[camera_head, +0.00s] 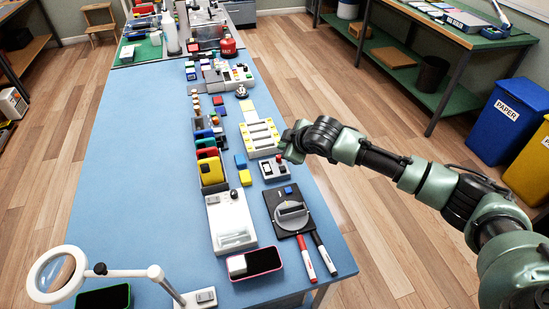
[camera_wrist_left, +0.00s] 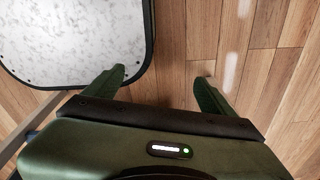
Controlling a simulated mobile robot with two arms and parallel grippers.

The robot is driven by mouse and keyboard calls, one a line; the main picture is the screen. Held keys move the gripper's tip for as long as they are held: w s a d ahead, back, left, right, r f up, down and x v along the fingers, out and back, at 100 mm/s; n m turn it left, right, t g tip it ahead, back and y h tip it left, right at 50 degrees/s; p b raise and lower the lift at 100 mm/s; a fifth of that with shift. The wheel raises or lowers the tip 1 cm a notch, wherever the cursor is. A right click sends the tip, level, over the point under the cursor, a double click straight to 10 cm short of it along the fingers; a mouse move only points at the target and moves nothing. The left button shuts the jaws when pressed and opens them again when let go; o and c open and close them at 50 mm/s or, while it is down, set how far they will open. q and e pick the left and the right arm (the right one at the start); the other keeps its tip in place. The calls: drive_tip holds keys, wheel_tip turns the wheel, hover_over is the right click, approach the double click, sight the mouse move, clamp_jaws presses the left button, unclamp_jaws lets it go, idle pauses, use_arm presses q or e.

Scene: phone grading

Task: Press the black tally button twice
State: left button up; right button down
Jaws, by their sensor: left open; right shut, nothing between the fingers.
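A small grey box (camera_head: 273,169) with a dark face and a red spot stands near the right edge of the blue table in the head view. It looks like the tally counter, but its buttons are too small to tell apart for certain. My right gripper (camera_head: 285,151) is shut and empty. Its tips are just above and behind this box in the picture; I cannot tell whether they touch it. My left gripper (camera_wrist_left: 160,90) is open and empty in the left wrist view, with the wooden floor behind it.
A black plate with a grey round dial (camera_head: 292,214) lies in front of the box. A white tray with yellow strips (camera_head: 262,137) lies behind it. Coloured upright cases (camera_head: 211,168) stand to the left. A pink-edged phone (camera_head: 256,262) and markers (camera_head: 307,262) lie nearer.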

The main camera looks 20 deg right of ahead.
drive_tip(key=w, duration=0.1)
drive_tip(key=b, duration=0.7)
hover_over(284, 170)
wheel_tip(284, 170, down, 6)
drive_tip(key=shift+r, duration=0.2)
drive_tip(key=shift+f+b, duration=0.6)
drive_tip(key=shift+f, duration=0.6)
use_arm(q)
wheel_tip(284, 170, down, 8)
drive_tip(key=shift+s, duration=0.2)
drive_tip(key=shift+s+f, duration=0.1)
drive_tip(key=shift+s, duration=0.05)
use_arm(e)
drive_tip(key=shift+f, duration=0.15)
drive_tip(key=shift+f, duration=0.25)
